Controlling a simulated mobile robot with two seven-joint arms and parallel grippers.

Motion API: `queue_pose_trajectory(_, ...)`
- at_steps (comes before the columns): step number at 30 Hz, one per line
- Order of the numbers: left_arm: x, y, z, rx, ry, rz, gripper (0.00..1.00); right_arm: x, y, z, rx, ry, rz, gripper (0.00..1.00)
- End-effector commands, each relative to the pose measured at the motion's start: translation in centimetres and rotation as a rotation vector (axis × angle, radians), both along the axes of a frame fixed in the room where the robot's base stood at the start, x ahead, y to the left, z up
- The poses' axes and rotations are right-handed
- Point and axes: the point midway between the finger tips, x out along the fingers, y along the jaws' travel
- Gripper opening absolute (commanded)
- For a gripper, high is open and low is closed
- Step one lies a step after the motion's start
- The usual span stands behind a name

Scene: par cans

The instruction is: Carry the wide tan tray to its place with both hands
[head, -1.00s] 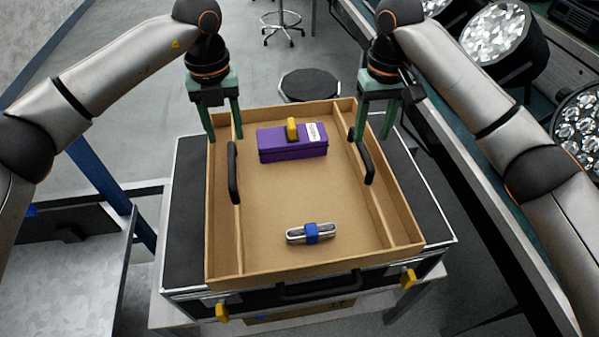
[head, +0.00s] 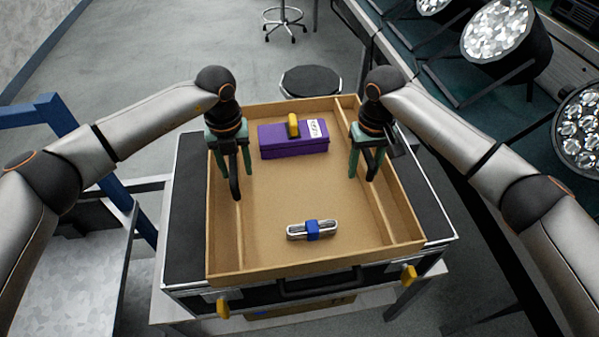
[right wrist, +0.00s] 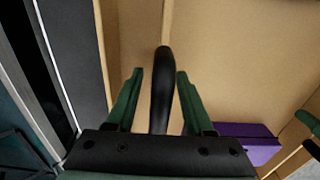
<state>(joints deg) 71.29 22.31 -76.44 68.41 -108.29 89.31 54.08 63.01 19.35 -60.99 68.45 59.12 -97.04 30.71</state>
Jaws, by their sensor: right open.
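The wide tan tray (head: 225,268) rests level on a black case. It has a black handle on each side divider. My left gripper (head: 233,174) is open, with its fingers on either side of the left handle (head: 235,186). My right gripper (head: 366,178) is open around the right handle (head: 369,160). In the right wrist view the right handle (right wrist: 162,90) stands between the spread fingers (right wrist: 160,72), with gaps on both sides. The grippers partly hide both handles in the head view.
Inside the tray lie a purple box (head: 293,145) with a yellow handle and a silver bundle with a blue band (head: 312,230). The black case (head: 182,225) with yellow latches stands on a table. A stool (head: 310,82) is behind; stage lights (head: 506,45) stand at the right.

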Motion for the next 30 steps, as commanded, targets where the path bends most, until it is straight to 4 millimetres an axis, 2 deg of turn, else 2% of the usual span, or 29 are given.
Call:
queue_pose_trajectory(10, 0.01, -0.01, -0.27, 0.000, -0.001, 0.000, 0.52, -0.01, 0.05, -0.29, 0.001, 0.000, 0.001, 0.52)
queue_pose_trajectory(24, 0.02, -0.02, -0.22, -0.001, -0.001, 0.000, 0.00, -0.01, 0.05, -0.25, 0.001, 0.000, 0.001, 0.00)
queue_pose_trajectory(30, 0.02, -0.02, -0.21, -0.001, -0.001, 0.000, 0.00, 0.00, 0.04, -0.24, 0.001, 0.000, 0.001, 0.00)
